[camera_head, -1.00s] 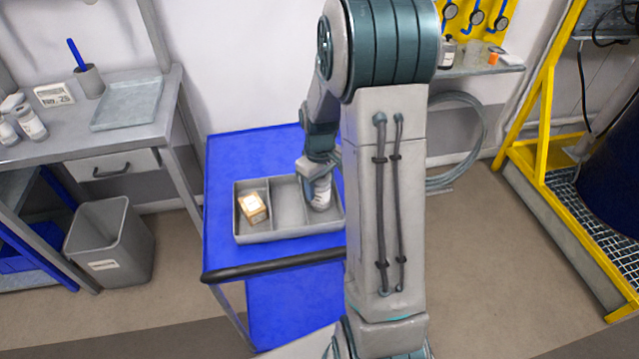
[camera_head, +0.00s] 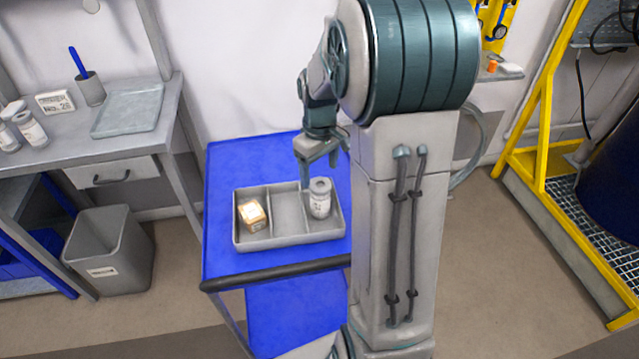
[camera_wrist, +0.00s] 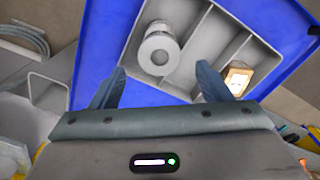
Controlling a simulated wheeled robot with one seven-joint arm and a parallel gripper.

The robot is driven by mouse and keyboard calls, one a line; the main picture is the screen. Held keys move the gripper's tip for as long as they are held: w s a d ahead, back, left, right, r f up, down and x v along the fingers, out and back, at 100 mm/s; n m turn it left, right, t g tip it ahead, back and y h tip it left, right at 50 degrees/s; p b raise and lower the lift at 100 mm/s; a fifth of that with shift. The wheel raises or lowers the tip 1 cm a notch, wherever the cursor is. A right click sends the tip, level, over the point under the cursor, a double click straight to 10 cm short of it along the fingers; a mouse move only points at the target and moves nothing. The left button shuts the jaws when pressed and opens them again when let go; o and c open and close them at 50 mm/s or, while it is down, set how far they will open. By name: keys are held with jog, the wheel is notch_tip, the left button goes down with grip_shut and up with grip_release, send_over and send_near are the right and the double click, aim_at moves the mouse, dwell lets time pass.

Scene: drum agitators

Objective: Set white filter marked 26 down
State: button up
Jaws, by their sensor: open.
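The white filter (camera_head: 320,198) stands upright in the right compartment of the grey divided tray (camera_head: 285,240) on the blue cart. Its label is too small to read here. In the wrist view the filter (camera_wrist: 159,49) shows from above, with a round hole in its top, and nothing grips it. My gripper (camera_head: 318,172) is open and empty, just above and behind the tray. In the wrist view its two fingers (camera_wrist: 160,88) are spread wide, apart from the filter.
A small tan box (camera_head: 252,214) sits in the tray's left compartment; the middle one is empty. The blue cart top (camera_head: 235,160) is clear behind the tray. A grey workbench (camera_head: 60,140) stands left, a grey bin (camera_head: 110,250) below it, and a yellow frame (camera_head: 535,130) right.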

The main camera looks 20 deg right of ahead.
notch_tip(320, 180, up, 3)
jog(key=shift+r, duration=0.2)
jog(key=shift+s+a+r, duration=0.2)
jog(key=shift+r, duration=0.05)
jog(key=s+a+r+m+t, duration=0.1)
jog(key=s+a, duration=0.3)
jog(key=s, duration=0.5)
jog(key=s+a+r+m+t, duration=0.2)
jog(key=s+a, duration=0.3)
jog(key=s, duration=0.3)
jog(key=shift+s+r+m, duration=0.4)
jog(key=shift+m, duration=0.2)
jog(key=shift+a, duration=0.1)
